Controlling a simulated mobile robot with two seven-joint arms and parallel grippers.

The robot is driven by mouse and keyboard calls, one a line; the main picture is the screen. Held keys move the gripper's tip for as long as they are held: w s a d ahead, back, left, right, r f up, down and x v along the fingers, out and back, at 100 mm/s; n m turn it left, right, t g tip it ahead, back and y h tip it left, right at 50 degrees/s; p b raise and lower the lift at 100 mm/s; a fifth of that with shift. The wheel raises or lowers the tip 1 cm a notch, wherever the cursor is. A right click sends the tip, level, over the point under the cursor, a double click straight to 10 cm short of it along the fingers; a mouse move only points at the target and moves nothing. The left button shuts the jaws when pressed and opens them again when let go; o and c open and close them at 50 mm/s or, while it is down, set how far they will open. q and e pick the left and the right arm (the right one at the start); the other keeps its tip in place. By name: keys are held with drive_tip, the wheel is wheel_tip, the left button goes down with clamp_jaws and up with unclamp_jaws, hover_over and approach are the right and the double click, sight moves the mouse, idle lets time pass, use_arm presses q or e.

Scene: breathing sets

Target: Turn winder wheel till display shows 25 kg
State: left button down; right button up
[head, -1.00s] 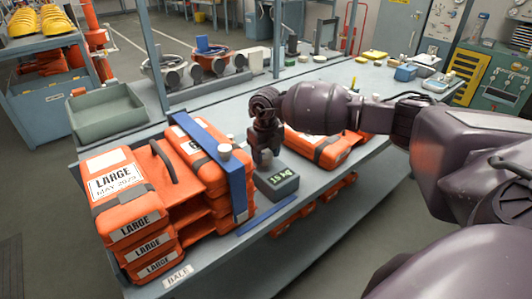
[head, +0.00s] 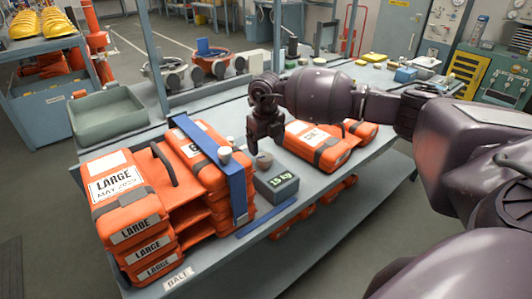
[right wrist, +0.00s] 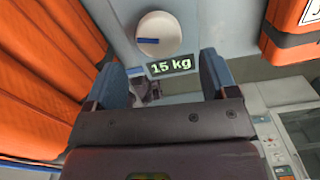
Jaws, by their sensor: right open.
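The display box (head: 277,183) stands on the bench right of the orange case stack and reads 15 kg; the same reading shows in the right wrist view (right wrist: 171,66). Just behind it is the winder wheel (head: 264,160), a small round pale knob. In the right wrist view the wheel (right wrist: 163,30) is whitish with a blue mark across it. My right gripper (head: 266,149) hangs above and behind the wheel, apart from it. Its blue-grey fingers (right wrist: 162,78) are spread with nothing between them. My left gripper is out of view.
Another orange case (head: 318,143) lies to the right of the gripper. A green-grey tray (head: 105,112) stands behind the stack.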

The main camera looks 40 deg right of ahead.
sight(266, 157)
wheel_tip(266, 157, up, 4)
drive_tip(key=shift+r, duration=0.25)
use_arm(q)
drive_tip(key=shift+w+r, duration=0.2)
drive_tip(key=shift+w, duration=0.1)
use_arm(e)
drive_tip(key=shift+r, duration=0.85)
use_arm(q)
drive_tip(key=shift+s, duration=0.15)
use_arm(e)
drive_tip(key=shift+s+f, duration=0.1)
